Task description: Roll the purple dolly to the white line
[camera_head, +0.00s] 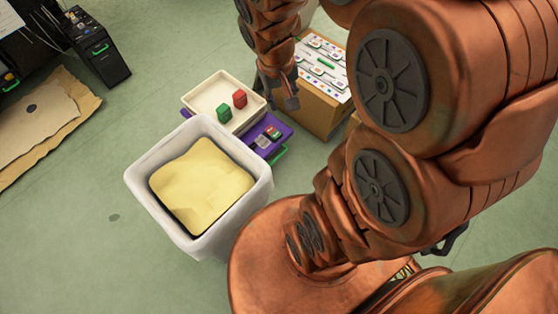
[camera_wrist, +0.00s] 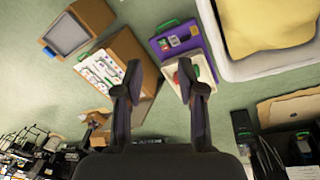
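The purple dolly (camera_head: 284,130) stands on the green floor, partly hidden behind a white bin and under a cream tray (camera_head: 190,100). A green handle (camera_head: 279,155) shows at its near right edge. In the wrist view the purple dolly (camera_wrist: 191,27) is beyond my right finger. My gripper (camera_head: 280,92) hangs just right of the tray. In the wrist view its two fingers (camera_wrist: 158,67) are apart with nothing between them. I see no white line.
A white bin (camera_head: 255,165) with yellow contents stands close in front of the dolly. A cardboard box (camera_head: 322,115) with a printed top is right of it. Cardboard sheets (camera_head: 70,115) and a black case (camera_head: 105,65) lie left. Floor between is clear.

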